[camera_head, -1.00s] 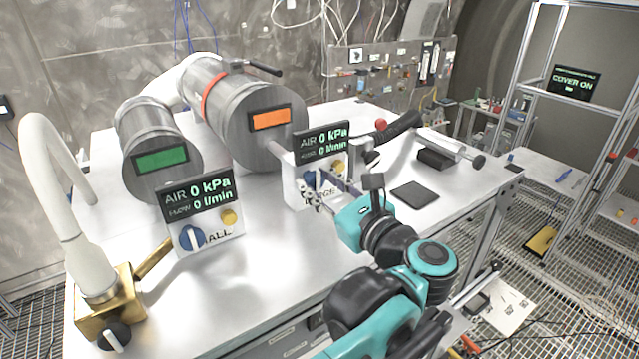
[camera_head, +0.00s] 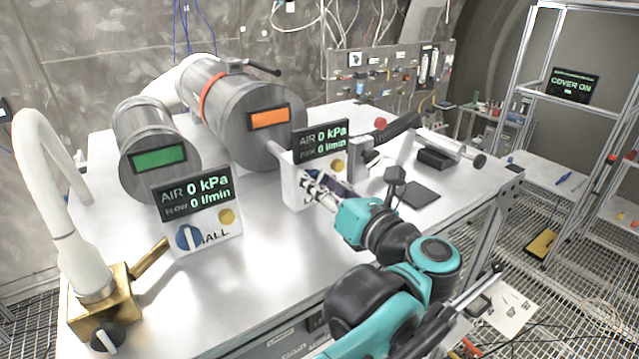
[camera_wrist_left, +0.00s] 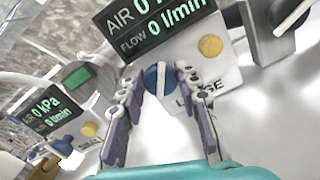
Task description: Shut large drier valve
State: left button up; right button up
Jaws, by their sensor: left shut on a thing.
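The large drier's valve is a blue round knob (camera_wrist_left: 156,80) with a white stripe, on a white panel (camera_wrist_left: 212,68) lettered "LARGE" in the left wrist view. My left gripper (camera_head: 312,184) is at this panel, its fingers shut on the knob from both sides. In the head view the fingers hide most of the knob. The display (camera_head: 322,139) above it reads AIR 0 kPa and 0 l/min. A yellow button (camera_wrist_left: 210,45) sits beside the knob. The large drier (camera_head: 250,110) is a steel cylinder with an orange label, behind the panel. My right gripper is not in view.
The small drier's panel (camera_head: 210,238), with its own blue knob (camera_head: 188,236), stands to the left. A brass block with a white hose (camera_head: 70,215) is at the far left. A dark flat pad (camera_head: 419,194) lies right of my gripper. The front middle of the table is clear.

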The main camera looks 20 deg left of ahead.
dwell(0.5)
pick_arm(q)
jog(key=o, duration=1.2)
jog(key=shift+w+a, duration=0.1)
jog(key=shift+c, duration=0.2)
jog(key=v, duration=1.2)
